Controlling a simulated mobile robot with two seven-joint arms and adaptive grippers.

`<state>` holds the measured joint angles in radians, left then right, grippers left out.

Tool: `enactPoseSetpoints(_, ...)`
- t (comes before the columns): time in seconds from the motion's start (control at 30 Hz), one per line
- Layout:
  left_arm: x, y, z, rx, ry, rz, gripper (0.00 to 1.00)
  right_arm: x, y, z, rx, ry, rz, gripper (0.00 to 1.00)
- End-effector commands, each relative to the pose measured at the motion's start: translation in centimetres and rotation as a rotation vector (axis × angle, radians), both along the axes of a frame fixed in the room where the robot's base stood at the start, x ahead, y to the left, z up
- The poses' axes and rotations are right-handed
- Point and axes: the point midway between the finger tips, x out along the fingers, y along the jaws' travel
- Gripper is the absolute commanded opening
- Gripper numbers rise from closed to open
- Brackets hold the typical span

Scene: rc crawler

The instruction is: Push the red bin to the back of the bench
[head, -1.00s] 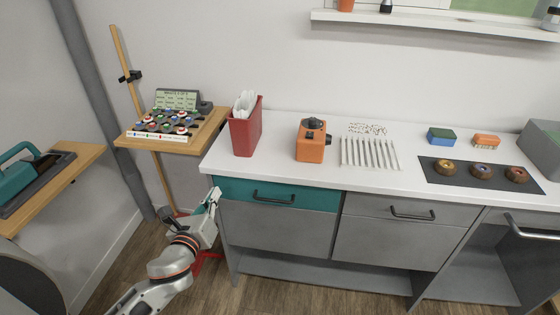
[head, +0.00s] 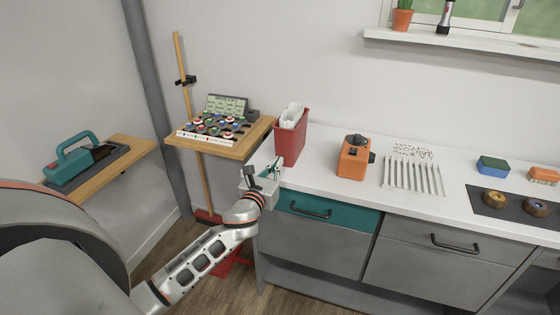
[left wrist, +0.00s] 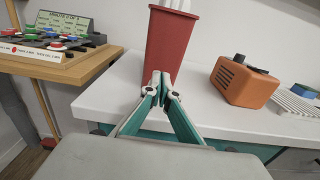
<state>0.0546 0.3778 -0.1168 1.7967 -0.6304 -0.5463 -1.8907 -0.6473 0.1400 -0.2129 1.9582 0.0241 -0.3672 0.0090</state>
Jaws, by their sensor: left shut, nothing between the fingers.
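The red bin (head: 291,140) stands upright at the left end of the white bench (head: 330,190), with white papers or bags sticking out of its top. It also shows in the left wrist view (left wrist: 170,45), straight ahead of the fingers. My left gripper (head: 276,168) is at the bench's front left corner, just in front of the bin. In the left wrist view its fingertips (left wrist: 160,80) are together, empty, and overlap the bin's lower front. I cannot tell whether they touch it. My right gripper is in neither current view.
An orange device (head: 355,157) stands right of the bin, with a row of white sticks (head: 412,176) beyond. A wooden stand (head: 225,145) with a game board is at the left. A wall rises behind the bench. A teal drawer (head: 320,210) is below the bench front.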

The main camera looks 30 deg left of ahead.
Motion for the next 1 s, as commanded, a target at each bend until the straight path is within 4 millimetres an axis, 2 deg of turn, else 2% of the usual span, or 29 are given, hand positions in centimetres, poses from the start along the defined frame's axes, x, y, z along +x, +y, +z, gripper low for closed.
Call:
enactPoseSetpoints(0.2, 2.1, 0.5, -0.1, -0.002, 0.001, 0.0, 0.0, -0.2, 0.0, -0.4, 0.0, 0.004, 0.0, 0.0)
enactPoseSetpoints(0.67, 2.6, 0.6, 0.0, -0.001, 0.001, 0.0, 0.0, 0.1, 0.0, 0.1, 0.002, -0.005, -0.001, 0.0)
enactPoseSetpoints(0.77, 3.6, 0.9, 0.0, 0.0, -0.001, 0.001, 0.0, 0.1, 0.0, 0.2, 0.002, -0.005, -0.001, 0.0)
enactPoseSetpoints(1.0, 7.5, 1.8, 0.0, 0.0, -0.001, 0.0, 0.0, 0.0, 0.0, -0.1, 0.002, -0.003, -0.002, 0.0)
